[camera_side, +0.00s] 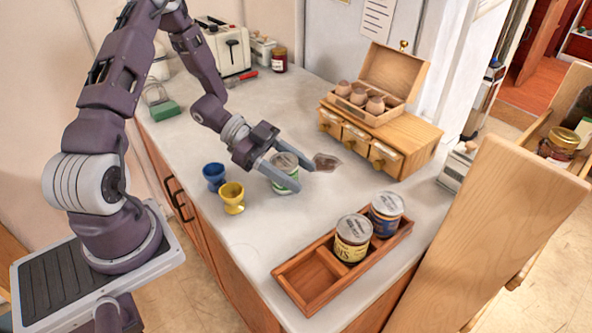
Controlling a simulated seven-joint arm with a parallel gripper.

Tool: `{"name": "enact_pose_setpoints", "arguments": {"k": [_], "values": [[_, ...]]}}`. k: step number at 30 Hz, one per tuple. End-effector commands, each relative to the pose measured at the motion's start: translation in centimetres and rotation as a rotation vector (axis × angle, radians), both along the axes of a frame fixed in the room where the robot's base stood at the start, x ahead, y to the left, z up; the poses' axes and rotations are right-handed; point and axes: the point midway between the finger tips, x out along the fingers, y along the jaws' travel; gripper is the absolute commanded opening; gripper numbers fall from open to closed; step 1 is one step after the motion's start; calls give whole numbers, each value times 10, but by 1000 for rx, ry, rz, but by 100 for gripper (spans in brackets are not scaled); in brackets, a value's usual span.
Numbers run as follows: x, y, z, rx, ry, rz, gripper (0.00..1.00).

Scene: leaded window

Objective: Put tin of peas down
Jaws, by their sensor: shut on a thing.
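The tin of peas (287,161), a small can with a pale lid and a green and white label, is between the fingers of my gripper (303,178). My gripper is shut on it, and the fingers hide part of its side. The tin is upright over the middle of the counter (235,268). I cannot tell whether its base touches the surface.
A wooden tray (297,287) at the front right holds two tins (353,239) (386,214); its left compartment is empty. Blue (214,176) and yellow (232,198) cups stand left of my gripper. A small brown object (326,162) and a wooden drawer box (412,150) lie right.

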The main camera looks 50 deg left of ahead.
Motion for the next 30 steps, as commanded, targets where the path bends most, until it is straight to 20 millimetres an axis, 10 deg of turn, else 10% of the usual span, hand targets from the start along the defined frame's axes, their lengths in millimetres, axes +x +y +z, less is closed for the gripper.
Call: {"name": "enact_pose_setpoints", "arguments": {"k": [1, 2, 5, 15, 30], "values": [[0, 0, -1, -1, 0, 0, 1], [0, 0, -2, 0, 0, 0, 57], [0, 0, -1, 0, 0, 0, 75], [0, 1, 3, 0, -1, 0, 75], [-45, 94, 45, 1, 0, 2, 75]]}}
